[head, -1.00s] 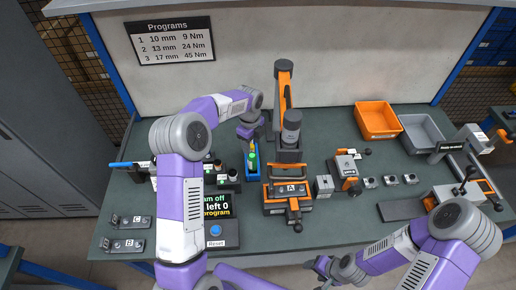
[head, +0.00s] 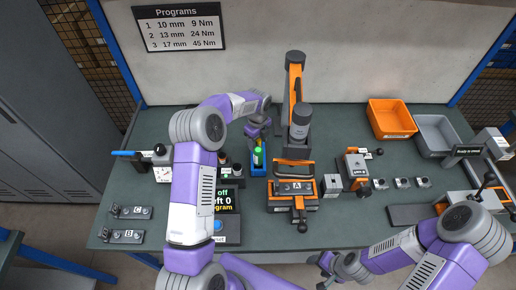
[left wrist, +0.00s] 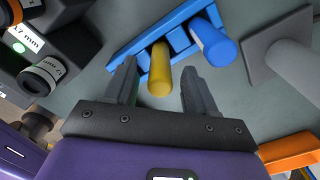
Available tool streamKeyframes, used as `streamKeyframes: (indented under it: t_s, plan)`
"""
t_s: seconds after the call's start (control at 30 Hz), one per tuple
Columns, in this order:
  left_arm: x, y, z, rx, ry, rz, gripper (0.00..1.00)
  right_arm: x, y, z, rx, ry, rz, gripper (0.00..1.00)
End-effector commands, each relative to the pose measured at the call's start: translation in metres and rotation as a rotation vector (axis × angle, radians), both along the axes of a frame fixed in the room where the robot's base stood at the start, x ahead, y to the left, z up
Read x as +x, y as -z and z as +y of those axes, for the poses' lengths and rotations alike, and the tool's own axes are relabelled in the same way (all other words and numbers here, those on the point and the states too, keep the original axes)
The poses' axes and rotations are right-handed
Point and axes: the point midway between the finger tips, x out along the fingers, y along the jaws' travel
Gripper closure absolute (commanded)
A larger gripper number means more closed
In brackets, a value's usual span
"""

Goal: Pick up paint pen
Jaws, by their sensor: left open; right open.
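A blue holder (head: 259,170) stands on the bench left of the orange-and-grey fixture. In the left wrist view the holder (left wrist: 134,46) bears a yellow pen-like cylinder (left wrist: 160,75) and a blue-and-white cylinder (left wrist: 213,40). I cannot tell for sure which is the paint pen. My left gripper (head: 257,138) is above the holder's back end. In the left wrist view its open fingers (left wrist: 160,90) stand on either side of the yellow cylinder, with gaps to both. A green-topped item (head: 258,155) shows at the holder in the head view. My right gripper (head: 325,268) is open and empty at the front edge.
Black sockets (left wrist: 45,75) stand close left of the holder. The grey tool column (head: 298,125) and fixture A (head: 296,190) are close on the right. An orange bin (head: 390,118) and a grey bin (head: 436,134) are at the back right.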

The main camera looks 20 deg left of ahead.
Motion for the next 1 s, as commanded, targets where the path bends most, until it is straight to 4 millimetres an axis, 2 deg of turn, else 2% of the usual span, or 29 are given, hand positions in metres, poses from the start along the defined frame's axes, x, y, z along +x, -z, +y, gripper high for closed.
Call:
streamKeyframes:
  t_s: [0.1, 0.47, 0.77, 0.87, 1.0]
  plan:
    - [0.000, -0.001, 0.000, 0.000, 0.000, 0.000, 0.45, 0.000, 0.000, 0.000, 0.000, 0.000, 0.000, 0.39]
    - [0.000, -0.001, 0.000, 0.000, 0.000, 0.000, 1.00, 0.000, 0.000, 0.000, 0.000, 0.000, 0.000, 0.39]
    - [0.000, -0.005, 0.000, 0.000, 0.000, -0.002, 1.00, 0.000, -0.001, 0.000, 0.000, 0.000, 0.000, 0.39]
    - [0.001, -0.018, 0.000, 0.001, 0.000, -0.003, 1.00, 0.000, -0.002, 0.000, 0.000, 0.000, 0.000, 0.39]
    - [0.001, -0.046, 0.000, 0.001, 0.000, -0.006, 1.00, 0.000, -0.004, 0.000, 0.000, 0.000, 0.000, 0.39]
